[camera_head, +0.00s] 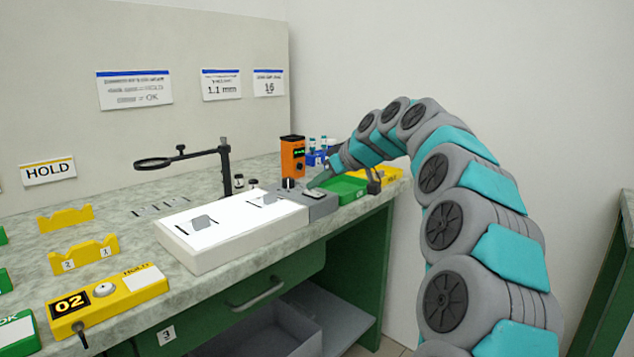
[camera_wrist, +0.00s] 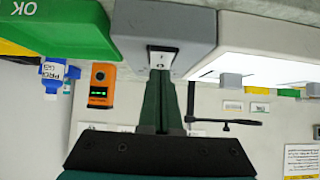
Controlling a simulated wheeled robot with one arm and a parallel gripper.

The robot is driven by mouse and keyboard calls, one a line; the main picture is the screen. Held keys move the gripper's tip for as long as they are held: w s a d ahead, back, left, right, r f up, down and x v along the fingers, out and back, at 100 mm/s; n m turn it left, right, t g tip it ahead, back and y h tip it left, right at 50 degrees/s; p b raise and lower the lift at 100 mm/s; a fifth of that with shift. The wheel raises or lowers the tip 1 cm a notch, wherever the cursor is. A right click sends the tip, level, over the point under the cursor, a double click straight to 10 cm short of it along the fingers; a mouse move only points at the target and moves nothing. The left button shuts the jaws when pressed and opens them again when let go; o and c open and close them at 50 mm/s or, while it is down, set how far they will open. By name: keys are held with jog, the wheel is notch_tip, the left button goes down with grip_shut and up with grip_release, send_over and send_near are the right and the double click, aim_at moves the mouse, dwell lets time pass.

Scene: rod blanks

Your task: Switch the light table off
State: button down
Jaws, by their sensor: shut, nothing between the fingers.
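The light table (camera_head: 232,238) is a white slab on the bench, and its top looks bright and lit. In the wrist view, which is upside down, the box (camera_wrist: 190,22) and switch plate (camera_wrist: 163,58) lie straight ahead of the fingers. My gripper (camera_head: 313,186) is shut and empty, its tips (camera_wrist: 161,72) at the switch plate. I cannot tell whether they touch it; the tips hide part of it.
An orange device (camera_head: 293,157) with a green display stands behind the box. A magnifier on a stand (camera_head: 225,165) rises behind the light table. Yellow racks (camera_head: 85,254) and a yellow box marked 02 (camera_head: 108,300) occupy the left bench.

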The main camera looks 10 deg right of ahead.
jog(key=shift+w+a+f+b, duration=0.1)
jog(key=shift+w+f+b, duration=0.05)
jog(key=shift+f+b, duration=0.4)
jog(key=shift+r, duration=0.25)
jog(key=shift+w+a+r+p, duration=0.35)
jog(key=shift+w+a+p, duration=0.15)
jog(key=shift+w, duration=0.1)
